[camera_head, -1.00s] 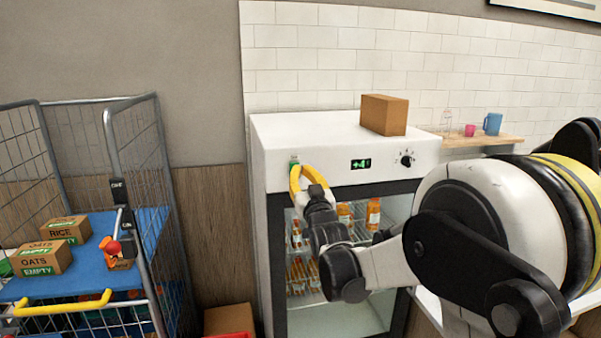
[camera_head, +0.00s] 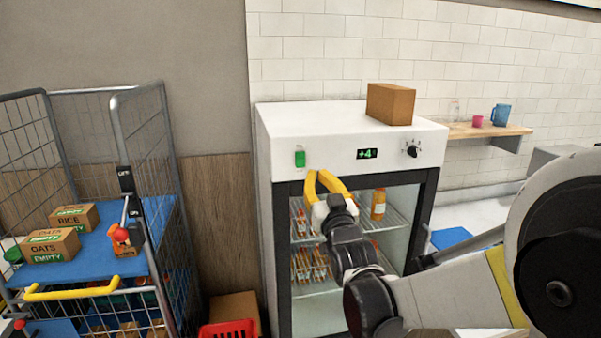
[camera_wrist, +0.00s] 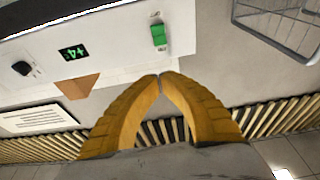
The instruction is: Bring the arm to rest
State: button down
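My gripper (camera_head: 317,173) has yellow fingers and is in front of the top of the white fridge's glass door, a little below the green switch (camera_head: 300,158). In the wrist view my gripper (camera_wrist: 160,76) has its fingertips together with nothing between them. The green switch (camera_wrist: 158,33) shows just beyond the tips, apart from them. My arm reaches in from the right and hides part of the fridge door.
The white fridge (camera_head: 285,128) holds several orange bottles, and its display reads +4. A cardboard box (camera_head: 390,104) stands on top. At left is a wire cage trolley (camera_head: 170,150) with boxes on blue shelves. A red crate (camera_head: 228,329) sits low between them.

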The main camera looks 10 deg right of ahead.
jog(key=s+f+g+b, duration=1.3)
jog(key=s+f+b, duration=0.3)
jog(key=s+f, duration=1.5)
notch_tip(320, 180, down, 3)
jog(key=shift+s+a+f+g, duration=0.15)
jog(key=shift+s+a+g, duration=0.2)
jog(key=shift+a+g, duration=0.05)
